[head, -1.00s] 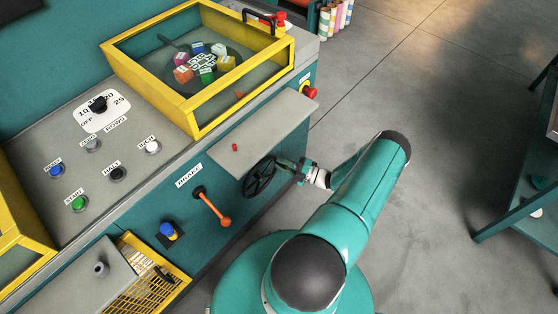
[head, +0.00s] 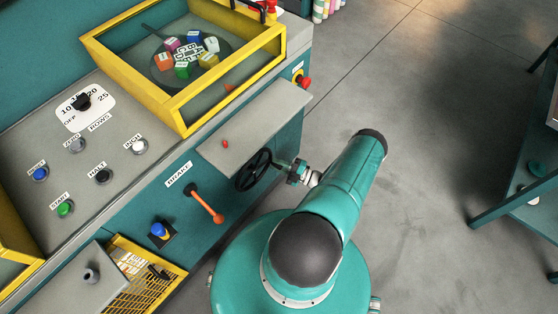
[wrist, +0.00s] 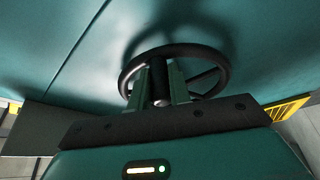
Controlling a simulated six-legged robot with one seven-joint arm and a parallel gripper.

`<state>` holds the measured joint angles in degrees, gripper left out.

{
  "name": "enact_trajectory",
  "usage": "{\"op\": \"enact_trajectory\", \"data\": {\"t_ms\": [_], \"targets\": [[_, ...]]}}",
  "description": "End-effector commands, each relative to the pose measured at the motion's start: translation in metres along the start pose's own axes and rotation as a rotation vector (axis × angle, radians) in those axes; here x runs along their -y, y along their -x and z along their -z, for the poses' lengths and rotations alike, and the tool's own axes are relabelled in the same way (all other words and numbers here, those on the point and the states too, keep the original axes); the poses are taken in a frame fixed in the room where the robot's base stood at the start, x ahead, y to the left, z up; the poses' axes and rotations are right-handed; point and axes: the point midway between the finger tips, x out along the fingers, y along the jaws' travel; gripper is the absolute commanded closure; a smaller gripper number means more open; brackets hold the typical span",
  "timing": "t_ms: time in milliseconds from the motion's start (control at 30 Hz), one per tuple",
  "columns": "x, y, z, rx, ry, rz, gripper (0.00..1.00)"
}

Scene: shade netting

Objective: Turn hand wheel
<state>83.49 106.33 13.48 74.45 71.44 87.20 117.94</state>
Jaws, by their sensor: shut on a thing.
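The hand wheel (head: 253,171) is a black spoked wheel on the teal front of the machine, under a grey ledge. In the wrist view the wheel (wrist: 178,51) fills the middle, with a dark upright handle (wrist: 160,76) at its near side. My gripper (head: 284,167) reaches the wheel from the right. In the wrist view my gripper (wrist: 160,88) has one teal finger on each side of the handle and is shut on it. The fingers hide part of the near rim.
An orange brake lever (head: 208,204) and a blue knob (head: 158,230) sit left of the wheel. The grey ledge (head: 255,125) juts out just above. A red button (head: 304,82) is at the corner. A teal stand (head: 510,205) is far right; floor between is open.

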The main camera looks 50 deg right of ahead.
Motion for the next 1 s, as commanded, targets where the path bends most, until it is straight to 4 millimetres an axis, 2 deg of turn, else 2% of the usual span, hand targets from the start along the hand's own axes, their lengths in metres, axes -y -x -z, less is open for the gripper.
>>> {"op": "enact_trajectory", "data": {"t_ms": [33, 233, 833, 867, 967, 1000], "targets": [[0.008, -0.002, 0.006, -0.011, -0.011, 0.001, 1.0], [0.017, -0.003, 0.006, -0.014, -0.013, 0.001, 1.0], [0.019, -0.004, 0.004, -0.017, -0.015, -0.001, 1.0], [0.019, -0.004, 0.004, -0.017, -0.015, -0.001, 0.78], [0.018, -0.004, 0.003, -0.015, -0.013, -0.001, 0.59], [0.018, -0.003, 0.002, -0.014, -0.012, -0.001, 0.59]]}}
